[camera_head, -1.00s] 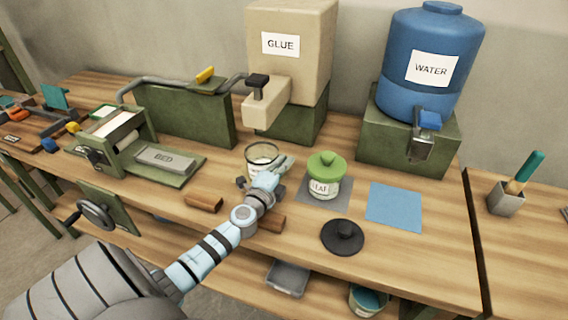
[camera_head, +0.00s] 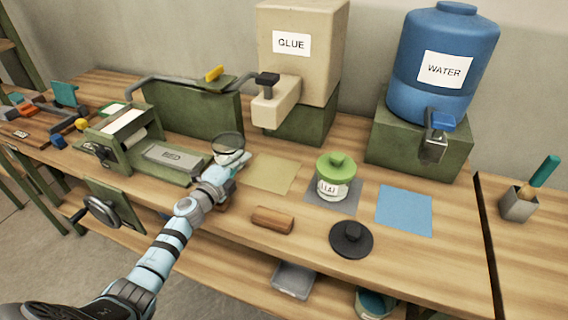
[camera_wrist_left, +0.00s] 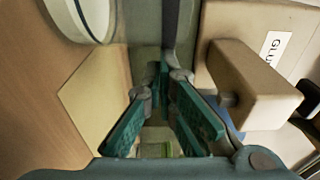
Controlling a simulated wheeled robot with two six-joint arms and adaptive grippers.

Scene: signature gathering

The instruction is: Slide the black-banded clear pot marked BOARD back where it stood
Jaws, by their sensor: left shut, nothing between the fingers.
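The clear pot with a dark rim (camera_head: 228,141) stands on the bench just left of the bare tan mat (camera_head: 272,173). Its lower part is mostly hidden behind my left gripper (camera_head: 232,160), and I cannot read its label. In the left wrist view part of the pot (camera_wrist_left: 88,18) shows at the upper left, with the tan mat (camera_wrist_left: 95,105) below it. My left gripper is shut and empty, close beside the pot; I cannot tell whether they touch. My right gripper is not in view.
A green-lidded pot (camera_head: 335,180) stands on a grey mat, right of the tan mat. A blue mat (camera_head: 404,210), black lid (camera_head: 351,238) and wooden block (camera_head: 272,220) lie nearby. The GLUE dispenser (camera_head: 298,70) stands behind; a press bed (camera_head: 178,158) is left.

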